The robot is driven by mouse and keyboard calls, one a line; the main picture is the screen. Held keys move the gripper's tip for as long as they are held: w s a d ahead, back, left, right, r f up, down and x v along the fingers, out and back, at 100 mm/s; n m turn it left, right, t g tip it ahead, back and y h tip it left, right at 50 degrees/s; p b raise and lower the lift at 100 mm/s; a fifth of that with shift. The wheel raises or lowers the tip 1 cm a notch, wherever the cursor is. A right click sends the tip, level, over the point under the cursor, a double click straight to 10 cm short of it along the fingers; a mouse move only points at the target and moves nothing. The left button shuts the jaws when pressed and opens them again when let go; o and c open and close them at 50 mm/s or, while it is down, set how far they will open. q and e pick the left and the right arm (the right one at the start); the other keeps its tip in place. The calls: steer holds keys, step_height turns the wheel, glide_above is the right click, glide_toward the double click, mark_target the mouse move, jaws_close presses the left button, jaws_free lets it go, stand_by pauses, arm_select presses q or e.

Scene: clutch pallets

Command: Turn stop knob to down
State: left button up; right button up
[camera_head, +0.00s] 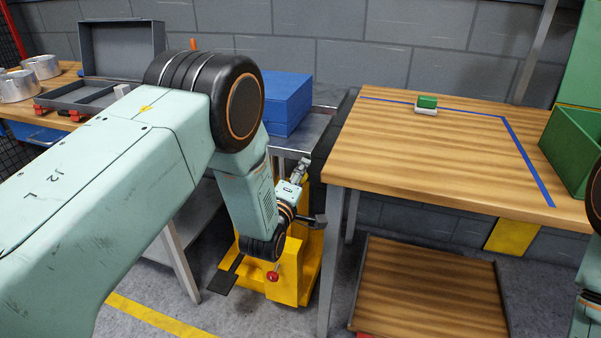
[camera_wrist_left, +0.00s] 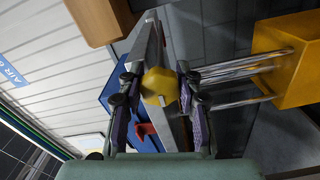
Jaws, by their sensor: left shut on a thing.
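In the left wrist view, the two fingers of my left gripper (camera_wrist_left: 160,92) are closed on a rounded yellow knob (camera_wrist_left: 159,84), which looks like the stop knob. The knob sits between the fingertips, beside a grey metal bar or edge (camera_wrist_left: 152,48). In the head view, my left gripper (camera_head: 301,168) is low, above the yellow machine (camera_head: 313,262), between the two tables. The knob is too small or hidden to make out there. No mark showing the knob's turn can be read. My right gripper is outside both views.
A red ball-ended lever (camera_head: 272,277) stands at the machine's front. The wooden table (camera_head: 430,160) to the right holds a green-and-white block (camera_head: 427,104). A blue box (camera_head: 287,103) is behind my left arm. In the wrist view, metal rods (camera_wrist_left: 240,68) run to a yellow block (camera_wrist_left: 288,62).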

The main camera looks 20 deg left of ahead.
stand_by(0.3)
arm_select(q)
steer(key=o, duration=1.2)
steer(key=s, duration=1.2)
steer(key=shift+a, duration=0.2)
